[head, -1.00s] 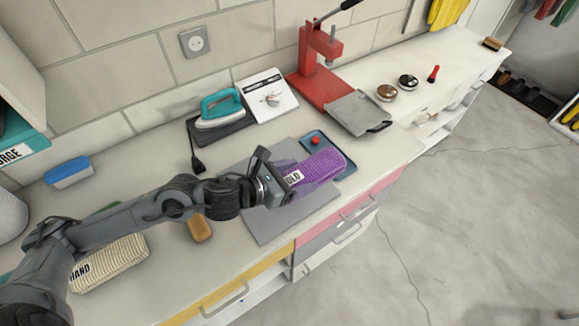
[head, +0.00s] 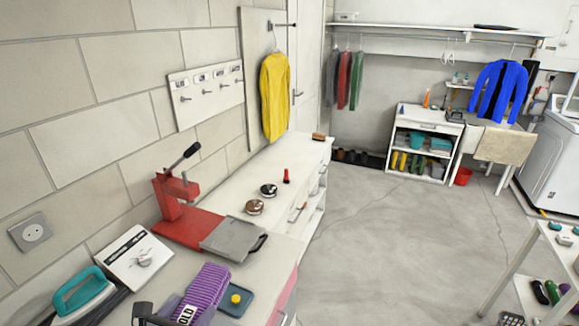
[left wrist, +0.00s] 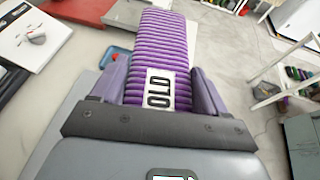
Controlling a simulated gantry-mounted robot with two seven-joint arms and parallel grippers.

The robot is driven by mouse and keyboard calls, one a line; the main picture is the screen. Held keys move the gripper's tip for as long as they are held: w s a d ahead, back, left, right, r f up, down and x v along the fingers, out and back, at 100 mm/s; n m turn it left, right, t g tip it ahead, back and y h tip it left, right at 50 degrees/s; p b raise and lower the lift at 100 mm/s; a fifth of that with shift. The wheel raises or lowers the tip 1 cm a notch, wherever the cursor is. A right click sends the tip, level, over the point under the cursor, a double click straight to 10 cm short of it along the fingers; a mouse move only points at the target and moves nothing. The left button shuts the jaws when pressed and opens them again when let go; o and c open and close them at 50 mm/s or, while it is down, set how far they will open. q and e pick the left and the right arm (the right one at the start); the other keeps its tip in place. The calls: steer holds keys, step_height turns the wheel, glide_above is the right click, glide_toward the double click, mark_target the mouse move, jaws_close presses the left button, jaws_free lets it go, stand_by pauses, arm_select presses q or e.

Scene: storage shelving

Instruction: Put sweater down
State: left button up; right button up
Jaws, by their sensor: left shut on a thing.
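In the head view the left gripper (head: 180,309) is partly cut off by the bottom edge. Whether the sweater touches the counter is hidden. My right gripper is not in view.
A red press (head: 187,226) with a grey plate (head: 228,238), a white control box (head: 134,259) and a teal iron (head: 84,293) stand nearby. The counter beyond the press (head: 275,165) is mostly bare.

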mark_target(194, 302)
arm_select(q)
step_height(194, 302, up, 24)
steer(key=w+n+y+p, duration=0.2)
steer(key=y+p, duration=0.1)
steer(key=p, duration=1)
steer(key=shift+r+n, duration=0.25)
steer(key=shift+n, duration=0.15)
steer(key=shift+w+f, duration=0.1)
steer(key=shift+d, duration=0.15)
